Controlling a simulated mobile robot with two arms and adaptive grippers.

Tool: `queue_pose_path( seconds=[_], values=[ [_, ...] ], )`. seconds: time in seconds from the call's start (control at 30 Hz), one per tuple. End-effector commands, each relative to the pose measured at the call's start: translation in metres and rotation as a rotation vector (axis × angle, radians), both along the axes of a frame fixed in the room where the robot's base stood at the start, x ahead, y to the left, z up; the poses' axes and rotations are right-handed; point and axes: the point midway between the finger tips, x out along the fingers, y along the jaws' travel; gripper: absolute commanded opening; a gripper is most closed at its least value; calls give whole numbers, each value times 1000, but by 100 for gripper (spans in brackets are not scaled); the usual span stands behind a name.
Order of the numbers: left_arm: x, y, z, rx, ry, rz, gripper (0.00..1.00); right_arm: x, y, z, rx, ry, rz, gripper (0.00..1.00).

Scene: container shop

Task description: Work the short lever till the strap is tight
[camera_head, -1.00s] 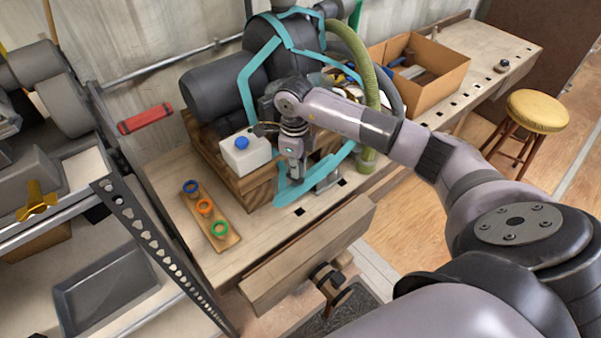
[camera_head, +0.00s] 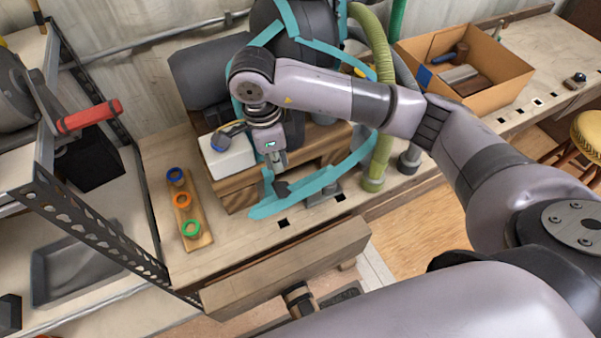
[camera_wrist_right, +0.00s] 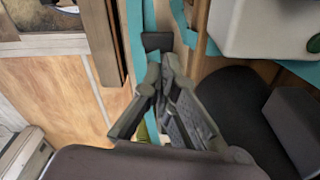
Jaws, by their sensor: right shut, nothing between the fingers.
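The teal strap (camera_head: 265,208) runs over the dark machine (camera_head: 287,40) and down across the bench front in the head view. It also shows in the wrist view (camera_wrist_right: 135,35). My right gripper (camera_head: 281,186) points down at the strap's lower part, its fingers shut and empty. In the wrist view its fingertips (camera_wrist_right: 161,64) meet close to a small dark block (camera_wrist_right: 157,41) against the strap. This may be the short lever; I cannot tell whether the fingers touch it. The strap's tightness is unclear. My left gripper is not in view.
A white container (camera_head: 232,158) stands left of my gripper on the wooden base (camera_head: 236,190). A board with coloured rings (camera_head: 193,215) lies further left. A green hose (camera_head: 380,130) rises at the right. A cardboard box (camera_head: 480,90) stands at the back right.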

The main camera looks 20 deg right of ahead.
Motion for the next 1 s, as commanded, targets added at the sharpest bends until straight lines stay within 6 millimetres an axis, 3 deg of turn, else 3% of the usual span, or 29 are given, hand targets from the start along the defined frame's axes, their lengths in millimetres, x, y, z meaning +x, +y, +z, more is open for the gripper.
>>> queue_pose_path(
  seconds=[0.4, 0.67, 0.8, 1.0],
  values=[
    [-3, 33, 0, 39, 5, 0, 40, -2, 2, 1, -4, 0, 15, 0],
    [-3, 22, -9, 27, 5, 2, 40, -2, 1, -14, -4, 1, 14, 0],
    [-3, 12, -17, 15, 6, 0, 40, -3, 0, -31, -4, 2, 13, 0],
    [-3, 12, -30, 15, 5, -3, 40, -3, -3, -57, -4, 1, 14, 0]
  ],
)
